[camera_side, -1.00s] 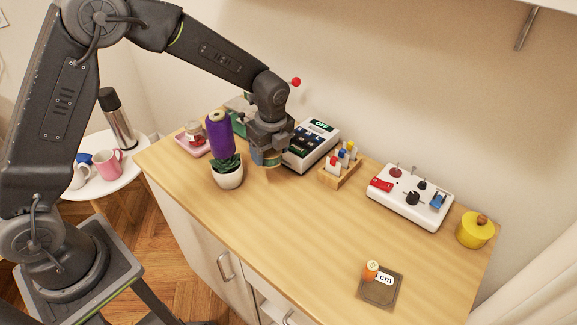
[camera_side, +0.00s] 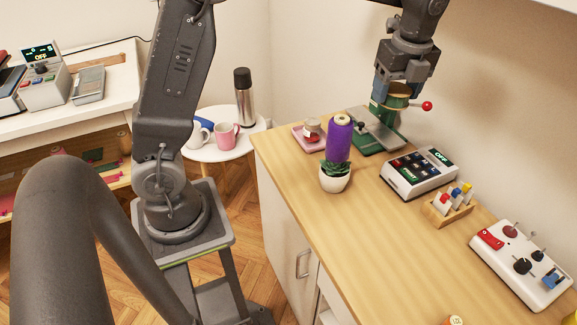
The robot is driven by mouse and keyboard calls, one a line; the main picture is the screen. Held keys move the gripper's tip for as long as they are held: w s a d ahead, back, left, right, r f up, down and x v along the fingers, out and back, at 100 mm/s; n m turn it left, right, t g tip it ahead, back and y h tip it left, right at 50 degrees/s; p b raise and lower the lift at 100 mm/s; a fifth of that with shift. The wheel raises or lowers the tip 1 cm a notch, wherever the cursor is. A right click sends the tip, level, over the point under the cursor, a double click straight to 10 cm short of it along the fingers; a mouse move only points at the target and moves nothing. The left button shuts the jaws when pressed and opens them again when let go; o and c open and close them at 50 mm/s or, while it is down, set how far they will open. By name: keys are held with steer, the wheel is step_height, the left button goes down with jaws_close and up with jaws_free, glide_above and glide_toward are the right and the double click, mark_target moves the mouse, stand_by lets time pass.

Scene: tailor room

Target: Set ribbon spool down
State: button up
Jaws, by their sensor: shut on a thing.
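My gripper (camera_side: 397,88) is shut on the ribbon spool (camera_side: 399,96), a small round spool with tan and green on it. The gripper points down with its fingers at the spool's sides. It is over the back of the wooden counter, above the green-based press (camera_side: 375,133) with a grey plate and a red-knobbed lever (camera_side: 427,106). The spool appears above the plate; I cannot tell whether it touches any part of the press. The fingers hide part of the spool.
A purple thread cone (camera_side: 339,140) stands behind a potted succulent (camera_side: 335,180). A pink tray (camera_side: 308,136), a keypad box (camera_side: 418,172), a wooden rack (camera_side: 447,208) and a white control box (camera_side: 520,262) stand around. The counter's front middle (camera_side: 390,240) is clear.

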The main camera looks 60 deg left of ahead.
steer(key=s+a+n, duration=0.1)
steer(key=s+a, duration=0.6)
steer(key=a, duration=0.4)
steer(key=s+a+n, duration=0.2)
steer(key=s+a, duration=0.5)
steer(key=a, duration=0.5)
steer(key=s+a, duration=0.4)
steer(key=s, duration=0.5)
glide_above(287, 165)
steer(key=shift+n, duration=0.4)
steer(key=f, duration=2.5)
steer(key=shift+w+d+f, duration=0.1)
steer(key=shift+d+f, duration=0.1)
steer(key=shift+d, duration=0.05)
steer(key=shift+f, duration=1.95)
steer(key=o, duration=0.9)
steer(key=shift+f, duration=0.1)
